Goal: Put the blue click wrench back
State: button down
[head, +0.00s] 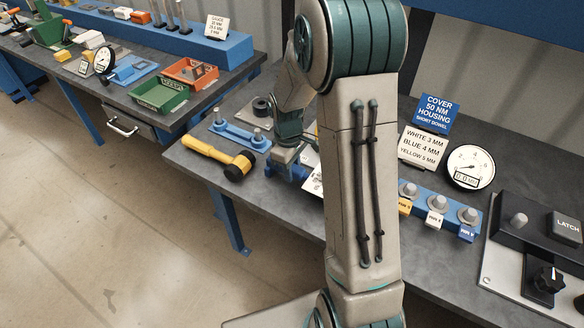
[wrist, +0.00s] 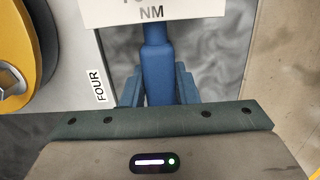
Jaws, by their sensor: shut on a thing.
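The blue click wrench (wrist: 158,68) shows in the wrist view as a blue shaft running up the middle, widening towards my gripper. My gripper (wrist: 158,95) is shut on it. Blue blocks stand on both sides of the shaft; I cannot tell whether they are my fingers or a holder. A white card ending in "NM" (wrist: 152,12) hides the shaft's upper end. In the head view my gripper (head: 289,128) is low over the bench, left of my forearm, and the wrench cannot be made out there.
A yellow-handled mallet (head: 220,157) lies left of my gripper. A blue fixture with pegs (head: 239,133) is behind it. Right of my arm stand a blue peg rack (head: 424,207), a dial gauge (head: 469,168), sign cards (head: 423,148) and a latch panel (head: 538,245).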

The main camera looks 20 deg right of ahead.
jog(key=shift+f, duration=0.2)
jog(key=c, duration=1.1)
grip_release()
jog(key=shift+o, duration=0.2)
notch_tip(320, 180, up, 14)
jog(key=b, duration=0.1)
jog(key=shift+w+a, duration=0.35)
jog(key=shift+w, duration=0.05)
jog(key=shift+f, duration=0.1)
